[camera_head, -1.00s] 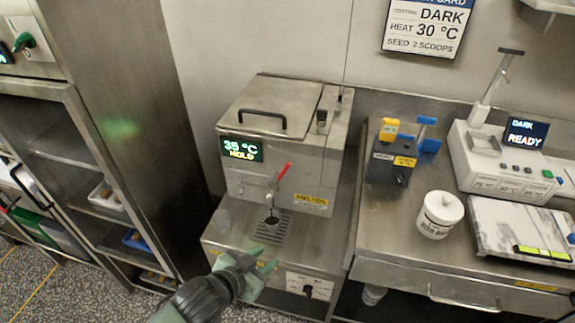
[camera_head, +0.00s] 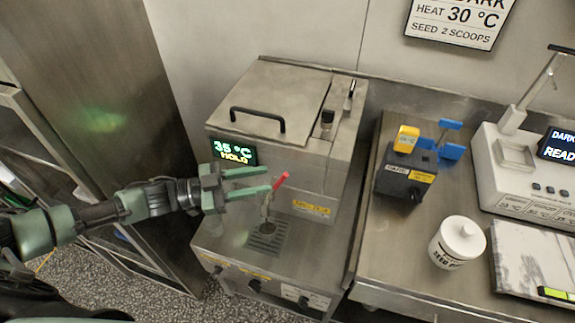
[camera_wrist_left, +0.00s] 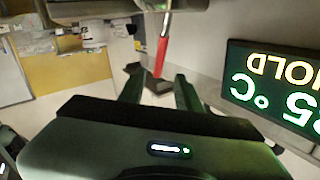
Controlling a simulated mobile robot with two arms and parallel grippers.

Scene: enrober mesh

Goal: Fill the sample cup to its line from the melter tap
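The melter (camera_head: 275,95) is a steel box with a lid and a display (camera_head: 234,152) reading 35 °C HOLD. Its tap has a red handle (camera_head: 281,181) and stands above the drip grate (camera_head: 268,238). My left gripper (camera_head: 268,181) is open and empty, its fingertips pointing right at the handle, close to it. In the left wrist view the red handle (camera_wrist_left: 161,57) shows beyond the two spread fingers (camera_wrist_left: 157,85); I cannot tell whether they touch it. I cannot make out the sample cup now; my left gripper covers part of the melter's deck. My right gripper is not in view.
On the bench to the right stand a dark box with a yellow top (camera_head: 405,175), a white lidded jar (camera_head: 457,243) and a white machine with a screen (camera_head: 557,145). A steel cabinet (camera_head: 110,120) stands on the left.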

